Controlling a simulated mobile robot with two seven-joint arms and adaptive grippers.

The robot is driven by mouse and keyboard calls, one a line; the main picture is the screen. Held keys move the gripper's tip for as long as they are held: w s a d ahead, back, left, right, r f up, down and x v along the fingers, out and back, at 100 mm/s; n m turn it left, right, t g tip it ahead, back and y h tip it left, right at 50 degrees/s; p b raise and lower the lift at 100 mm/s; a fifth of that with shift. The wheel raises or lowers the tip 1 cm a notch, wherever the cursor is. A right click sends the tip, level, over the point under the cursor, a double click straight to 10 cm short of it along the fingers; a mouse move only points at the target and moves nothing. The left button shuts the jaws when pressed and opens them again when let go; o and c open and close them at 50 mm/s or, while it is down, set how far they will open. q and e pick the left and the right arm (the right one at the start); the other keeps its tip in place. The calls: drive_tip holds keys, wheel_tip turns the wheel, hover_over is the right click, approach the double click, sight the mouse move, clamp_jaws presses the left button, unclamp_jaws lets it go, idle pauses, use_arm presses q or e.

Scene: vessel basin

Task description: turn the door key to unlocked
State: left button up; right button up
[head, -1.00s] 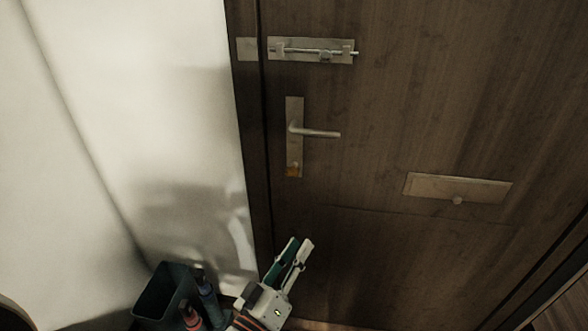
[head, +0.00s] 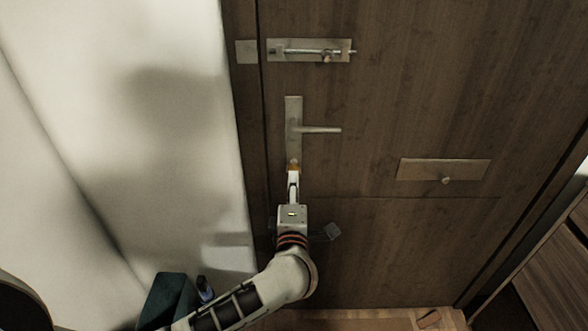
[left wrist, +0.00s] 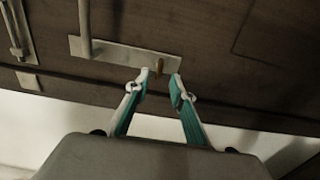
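The brass-coloured door key (head: 294,164) sits at the bottom of the metal lock plate (head: 293,112) on the brown wooden door. It also shows as a small brass tab in the left wrist view (left wrist: 159,67). My left gripper (head: 293,170) is right at the key in the head view and partly covers it. In the left wrist view the left gripper's fingertips (left wrist: 161,78) are apart, one on each side of the key. A gap shows between the key and the fingers, so they are not closed on it. My right gripper is not in view.
The lever handle (head: 320,129) sticks out above the key. A sliding bolt (head: 308,51) is higher up, and a plate with a knob (head: 443,170) is to the right. A dark bin (head: 166,297) and a bottle (head: 205,289) stand low at left by the pale wall.

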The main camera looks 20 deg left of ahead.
sight(293, 168)
use_arm(q)
drive_tip(key=x, duration=0.7)
drive_tip(key=shift+c, duration=0.5)
clamp_jaws()
